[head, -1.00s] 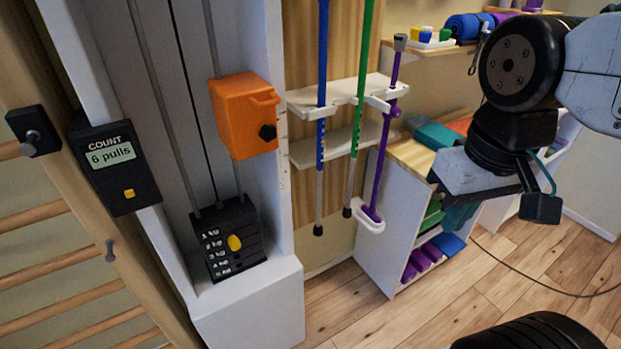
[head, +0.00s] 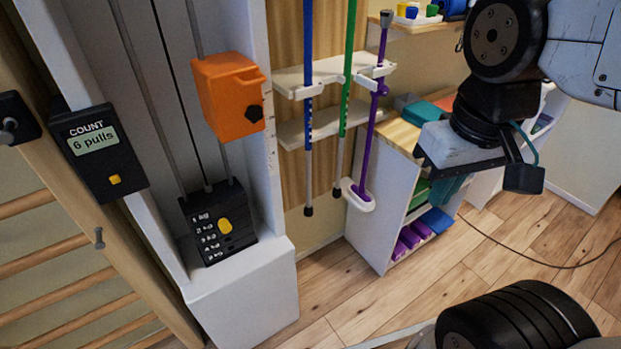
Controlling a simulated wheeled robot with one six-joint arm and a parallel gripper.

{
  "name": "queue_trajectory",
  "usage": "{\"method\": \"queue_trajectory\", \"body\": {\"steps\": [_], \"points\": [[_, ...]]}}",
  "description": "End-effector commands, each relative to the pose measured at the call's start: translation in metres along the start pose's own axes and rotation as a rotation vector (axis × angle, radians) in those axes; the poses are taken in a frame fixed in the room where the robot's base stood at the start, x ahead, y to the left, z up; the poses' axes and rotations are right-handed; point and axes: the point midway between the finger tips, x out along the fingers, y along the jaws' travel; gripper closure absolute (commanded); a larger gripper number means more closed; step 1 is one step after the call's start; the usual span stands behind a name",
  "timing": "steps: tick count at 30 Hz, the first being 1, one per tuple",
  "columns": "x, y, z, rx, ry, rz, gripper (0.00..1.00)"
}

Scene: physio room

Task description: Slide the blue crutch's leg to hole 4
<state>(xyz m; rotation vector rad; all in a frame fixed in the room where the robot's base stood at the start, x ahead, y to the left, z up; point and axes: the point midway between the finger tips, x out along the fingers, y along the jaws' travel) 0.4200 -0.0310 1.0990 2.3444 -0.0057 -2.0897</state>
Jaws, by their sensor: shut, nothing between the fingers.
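The blue crutch (head: 308,65) hangs upright in a white wall rack (head: 290,80). Its blue tube has a row of small pale marks low down. A thin grey leg (head: 308,175) comes out below and ends in a black tip above the floor. The marks are too small to tell which hole the leg sits at. My gripper (head: 455,152) is at the right, in front of the shelf unit, shut and apart from the crutch. Its fingertips are not clear.
A shelf unit (head: 375,215) is behind my gripper.

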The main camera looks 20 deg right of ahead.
Motion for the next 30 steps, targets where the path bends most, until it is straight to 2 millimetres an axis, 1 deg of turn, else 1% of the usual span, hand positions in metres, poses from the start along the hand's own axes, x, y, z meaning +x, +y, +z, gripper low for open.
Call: {"method": "queue_trajectory", "body": {"steps": [5, 6, 8, 9, 10, 14, 17, 19, 23, 26, 29, 30], "points": [[0.000, 0.000, 0.000, 0.000, 0.000, 0.000, 1.00], [0.000, 0.000, 0.000, 0.000, 0.000, 0.000, 0.97], [0.000, 0.000, 0.000, 0.001, -0.002, 0.000, 0.81], [0.002, 0.000, -0.001, 0.002, -0.010, 0.000, 0.69], [0.004, 0.000, -0.001, 0.002, -0.020, 0.000, 0.64], [0.021, 0.001, -0.006, 0.007, -0.107, 0.000, 0.64], [0.039, 0.003, -0.013, 0.010, -0.207, 0.003, 0.64], [0.055, 0.005, -0.022, 0.010, -0.261, 0.009, 0.64], [0.088, 0.011, -0.046, 0.003, -0.308, 0.024, 0.64], [0.119, 0.015, -0.068, -0.006, -0.316, 0.034, 0.64], [0.153, 0.020, -0.090, -0.021, -0.304, 0.044, 0.64], [0.168, 0.021, -0.098, -0.028, -0.297, 0.047, 0.64]]}}
